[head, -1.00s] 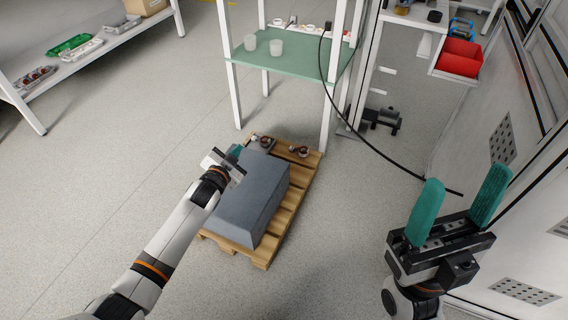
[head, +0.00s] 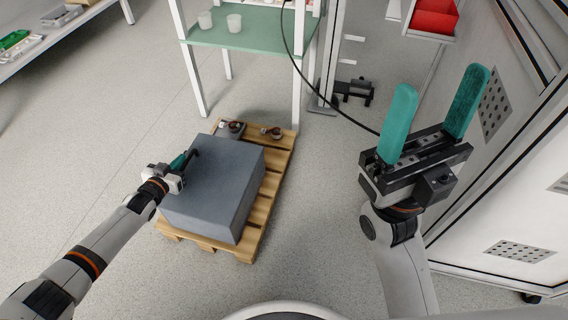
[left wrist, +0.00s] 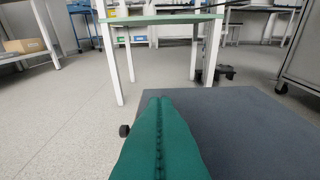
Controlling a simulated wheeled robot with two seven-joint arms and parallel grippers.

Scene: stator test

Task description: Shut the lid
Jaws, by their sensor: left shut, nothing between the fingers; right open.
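A large grey box (head: 212,178) stands on a wooden pallet (head: 262,207). Its grey top, which looks like the lid, appears flat; I cannot tell if there is a gap under it. A dark bent piece (head: 194,154) shows at the top's left edge, beside my left gripper (head: 182,160). That gripper is shut and empty, with its teal fingers at the left edge of the top. In the left wrist view, the pressed-together fingers (left wrist: 160,135) point forward beside the grey top (left wrist: 255,130). My right gripper (head: 443,82) is open and empty, raised at the right, away from the box.
Small parts with copper-coloured rings (head: 272,132) lie at the pallet's far end. A green-topped white table (head: 255,38) stands behind it. A black cable (head: 345,115) hangs to the right. A white cabinet (head: 530,130) borders the right side. Floor around the pallet is clear.

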